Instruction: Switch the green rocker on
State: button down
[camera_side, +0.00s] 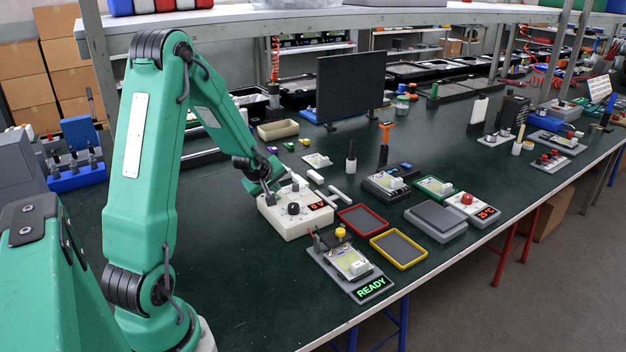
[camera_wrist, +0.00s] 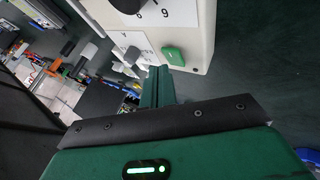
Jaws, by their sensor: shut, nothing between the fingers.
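The green rocker (camera_wrist: 173,56) sits on the face of a white box, near its edge, in the wrist view. The white power box (camera_side: 312,222) stands on the bench in the side view, with a black knob (camera_side: 294,208) and a red display (camera_side: 317,205) reading 0 V. My gripper (camera_wrist: 157,72) is shut and empty, its tip just below and left of the rocker in the picture; I cannot tell if they touch. In the side view my gripper (camera_side: 268,196) is at the box's left end. The rocker cannot be made out there, and its position is unclear.
A grey lever (camera_wrist: 132,55) is beside the rocker. Red (camera_side: 341,216) and yellow (camera_side: 377,244) trays lie right of the box. A fixture (camera_side: 361,287) showing READY is in front. The dark bench is clear at the front left.

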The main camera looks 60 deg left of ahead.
jog(key=shift+d+f, duration=0.15)
jog(key=shift+f, duration=0.6)
dwell(1.0)
jog(key=shift+r, duration=0.2)
jog(key=shift+r, duration=0.5)
jog(key=shift+r, duration=0.1)
dwell(0.4)
jog(key=shift+a+r, duration=0.2)
jog(key=shift+r, duration=1.05)
jog(key=shift+a+r, duration=0.2)
jog(key=shift+r, duration=1)
